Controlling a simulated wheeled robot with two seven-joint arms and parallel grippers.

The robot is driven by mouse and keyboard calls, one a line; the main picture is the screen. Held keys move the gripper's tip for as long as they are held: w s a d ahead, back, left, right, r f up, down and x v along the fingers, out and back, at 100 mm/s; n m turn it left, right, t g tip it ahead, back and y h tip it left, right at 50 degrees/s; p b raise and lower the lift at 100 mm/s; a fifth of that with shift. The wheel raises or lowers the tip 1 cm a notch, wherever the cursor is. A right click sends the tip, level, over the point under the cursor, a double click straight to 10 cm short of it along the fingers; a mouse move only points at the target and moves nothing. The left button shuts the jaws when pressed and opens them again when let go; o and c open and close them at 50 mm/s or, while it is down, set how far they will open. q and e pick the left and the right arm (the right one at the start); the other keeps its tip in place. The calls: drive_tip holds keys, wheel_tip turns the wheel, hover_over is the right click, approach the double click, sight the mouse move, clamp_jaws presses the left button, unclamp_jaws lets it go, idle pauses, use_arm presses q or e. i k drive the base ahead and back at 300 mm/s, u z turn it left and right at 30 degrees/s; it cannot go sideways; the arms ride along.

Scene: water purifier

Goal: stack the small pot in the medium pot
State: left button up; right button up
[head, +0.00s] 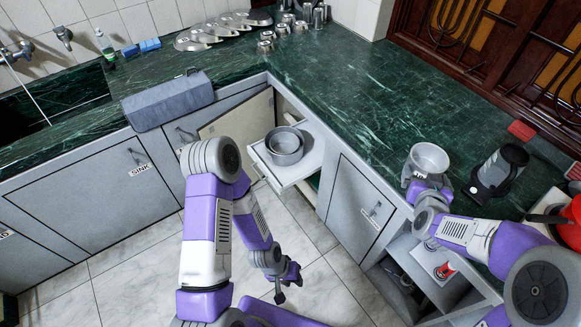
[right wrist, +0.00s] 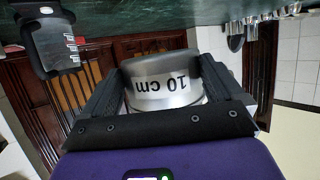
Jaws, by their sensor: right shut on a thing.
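The small pot (head: 429,158) is a round silver pot over the right counter. It also shows in the right wrist view (right wrist: 165,82) with an upside-down "10 cm" label, because that view is inverted. My right gripper (head: 416,178) is shut on it, with a finger on either side. The medium pot (head: 285,142) appears to sit nested inside a slightly larger grey pot (head: 284,158) on the pulled-out white shelf (head: 308,165). My left gripper (head: 287,287) hangs low over the floor, away from the pots; its jaw opening is unclear.
A black and clear jug (head: 500,170) stands right of the small pot, and a red pot (head: 568,225) is at the right edge. Lids (head: 208,34) and metal cups lie at the back. A grey case (head: 168,100) lies by the sink. The middle counter is clear.

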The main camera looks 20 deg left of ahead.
sight(286, 151)
drive_tip(key=u, duration=0.2)
drive_tip(key=k, duration=0.6)
drive_tip(key=u, duration=1.6)
drive_tip(key=i, duration=1.3)
drive_tip(key=z, duration=0.4)
drive_tip(key=i, duration=0.95)
drive_tip(key=z, duration=1.05)
drive_tip(key=i, duration=0.55)
drive_tip(key=u, duration=0.1)
